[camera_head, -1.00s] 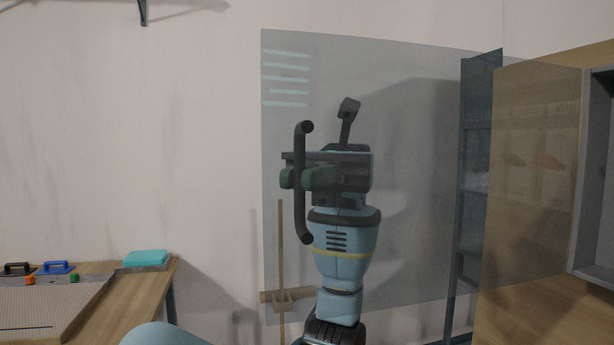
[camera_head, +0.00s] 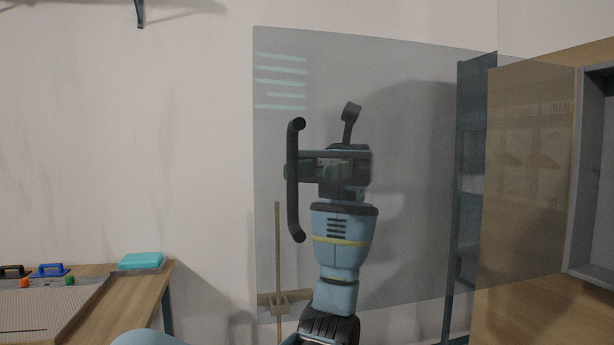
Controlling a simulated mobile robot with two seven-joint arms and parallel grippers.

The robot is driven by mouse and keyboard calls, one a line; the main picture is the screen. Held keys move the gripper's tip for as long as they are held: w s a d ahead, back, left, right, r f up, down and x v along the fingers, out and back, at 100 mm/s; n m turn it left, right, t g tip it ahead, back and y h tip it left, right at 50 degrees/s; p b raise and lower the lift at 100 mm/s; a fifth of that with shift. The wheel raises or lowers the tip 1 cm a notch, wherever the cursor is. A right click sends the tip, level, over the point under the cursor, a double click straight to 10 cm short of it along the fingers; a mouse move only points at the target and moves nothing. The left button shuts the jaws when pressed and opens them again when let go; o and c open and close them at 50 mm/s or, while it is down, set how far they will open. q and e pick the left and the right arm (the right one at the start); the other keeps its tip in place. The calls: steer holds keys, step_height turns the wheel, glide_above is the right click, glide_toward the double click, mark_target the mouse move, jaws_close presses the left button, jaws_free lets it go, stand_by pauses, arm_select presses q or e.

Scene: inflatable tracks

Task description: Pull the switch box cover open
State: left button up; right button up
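The switch box cover (camera_head: 415,200) is a large see-through grey panel with pale stripes at its upper left. It stands swung out wide to the left of the grey box (camera_head: 585,190) at the right edge. Its black bar handle (camera_head: 295,205) is upright near the panel's free left edge. My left gripper (camera_head: 312,170) points left at the handle's mid height. It looks dimmed, as if seen through the panel, and the handle crosses in front of its fingertips. Whether the fingers touch the handle or panel, and how far apart they are, is unclear. My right gripper is out of view.
A wooden board (camera_head: 530,170) bears the box at the right. A dark shelf rack (camera_head: 470,190) stands behind the panel. A wooden table (camera_head: 145,295) with a teal block (camera_head: 141,261) is at the lower left.

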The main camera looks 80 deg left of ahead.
arm_select(q)
steer(key=shift+v, duration=1.3)
